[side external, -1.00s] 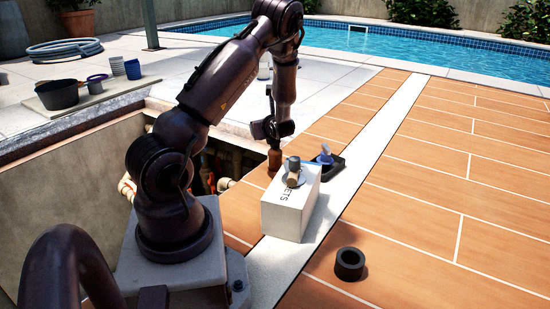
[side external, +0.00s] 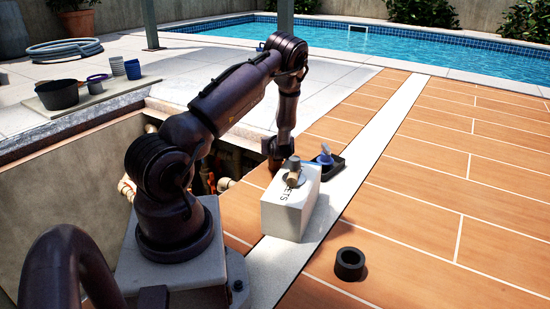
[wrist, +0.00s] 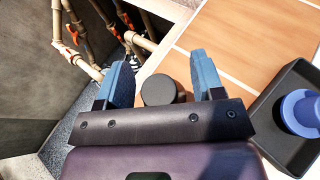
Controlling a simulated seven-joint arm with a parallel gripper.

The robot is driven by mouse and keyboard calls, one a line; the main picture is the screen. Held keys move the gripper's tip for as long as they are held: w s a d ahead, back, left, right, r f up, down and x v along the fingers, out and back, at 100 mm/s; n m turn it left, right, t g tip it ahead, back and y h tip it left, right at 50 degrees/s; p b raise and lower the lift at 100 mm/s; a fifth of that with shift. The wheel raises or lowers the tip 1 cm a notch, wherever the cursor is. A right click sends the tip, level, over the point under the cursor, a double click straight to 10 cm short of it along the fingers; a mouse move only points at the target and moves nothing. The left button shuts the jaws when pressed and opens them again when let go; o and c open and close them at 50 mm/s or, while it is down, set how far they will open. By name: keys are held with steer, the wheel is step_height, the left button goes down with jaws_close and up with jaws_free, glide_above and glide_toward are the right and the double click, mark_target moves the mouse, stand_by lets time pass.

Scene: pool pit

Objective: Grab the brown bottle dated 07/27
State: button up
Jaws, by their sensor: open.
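A round dark cap (wrist: 158,90), apparently the top of an upright bottle, sits between the two blue fingers of my gripper (wrist: 160,72) in the wrist view. The fingers stand apart on either side of it, with a gap to the right finger. In the side view my gripper (side external: 275,155) points down just behind the white box, and the bottle under it is mostly hidden. No date label can be read. A small brown-grey item (side external: 293,168) rests on top of the white box (side external: 290,208); its label cannot be read.
A black tray (side external: 336,168) with a blue-topped item (side external: 325,155) stands right of the box; the tray also shows in the wrist view (wrist: 262,118). The open pit with pipes (wrist: 92,45) lies left. A black ring (side external: 349,264) is on the clear tiles.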

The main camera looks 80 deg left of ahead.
steer(key=shift+a+f, duration=0.1)
steer(key=shift+a, duration=0.15)
steer(key=c, duration=1.1)
